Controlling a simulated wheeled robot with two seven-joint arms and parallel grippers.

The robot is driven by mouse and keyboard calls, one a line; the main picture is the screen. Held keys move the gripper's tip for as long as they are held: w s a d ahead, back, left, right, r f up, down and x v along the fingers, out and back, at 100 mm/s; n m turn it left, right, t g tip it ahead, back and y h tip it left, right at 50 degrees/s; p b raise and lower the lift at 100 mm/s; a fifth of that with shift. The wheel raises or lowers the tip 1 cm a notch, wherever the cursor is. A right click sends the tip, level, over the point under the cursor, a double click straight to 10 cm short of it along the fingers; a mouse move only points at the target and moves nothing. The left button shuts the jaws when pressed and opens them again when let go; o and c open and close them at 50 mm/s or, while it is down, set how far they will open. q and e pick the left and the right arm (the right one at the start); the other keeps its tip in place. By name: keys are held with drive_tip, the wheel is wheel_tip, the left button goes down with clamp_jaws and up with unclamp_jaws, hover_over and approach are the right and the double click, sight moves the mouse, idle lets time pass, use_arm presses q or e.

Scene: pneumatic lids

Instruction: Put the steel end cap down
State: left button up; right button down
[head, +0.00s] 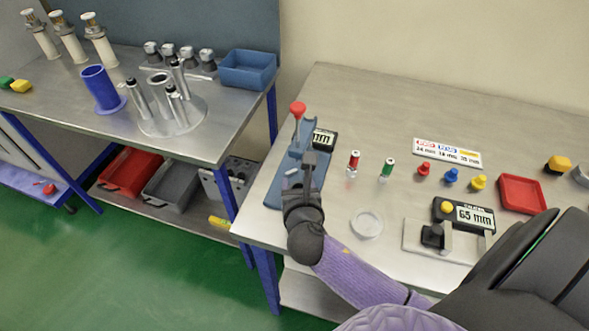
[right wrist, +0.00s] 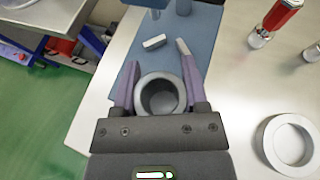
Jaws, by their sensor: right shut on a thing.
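My right gripper (head: 305,172) is over the near part of the blue base (head: 274,190) of a small press with a red knob (head: 298,109). In the right wrist view its fingers (right wrist: 157,78) are shut on the steel end cap (right wrist: 162,97), a grey round piece with a hollow middle. The cap sits between the fingers close to the palm, with the blue base (right wrist: 200,62) beyond it. I cannot tell whether it touches a surface. In the head view the cap is hidden by the gripper. My left gripper is not in view.
A pale ring (head: 367,224) lies right of my gripper. Red (head: 353,163) and green (head: 387,168) fittings stand behind it. A gauge reading 65 mm (head: 465,214) and a red tray (head: 522,193) are farther right. A small light block (right wrist: 154,42) lies on the blue base.

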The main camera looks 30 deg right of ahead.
sight(296, 179)
drive_tip(key=w, duration=0.1)
drive_tip(key=w+d, duration=0.1)
drive_tip(key=w+d+b, duration=0.1)
drive_tip(key=w, duration=0.1)
drive_tip(key=shift+d, duration=0.1)
drive_tip(key=shift+w+d+f+b, duration=0.1)
drive_tip(key=shift+w+f+b, duration=0.2)
drive_tip(key=shift+f, duration=0.15)
drive_tip(key=shift+w+d+f+b, duration=0.1)
drive_tip(key=shift+w+f+b, duration=0.15)
drive_tip(key=shift+f, duration=0.2)
drive_tip(key=shift+s+r, duration=0.1)
drive_tip(key=shift+r, duration=0.1)
drive_tip(key=shift+c, duration=0.5)
unclamp_jaws()
drive_tip(key=shift+f, duration=0.15)
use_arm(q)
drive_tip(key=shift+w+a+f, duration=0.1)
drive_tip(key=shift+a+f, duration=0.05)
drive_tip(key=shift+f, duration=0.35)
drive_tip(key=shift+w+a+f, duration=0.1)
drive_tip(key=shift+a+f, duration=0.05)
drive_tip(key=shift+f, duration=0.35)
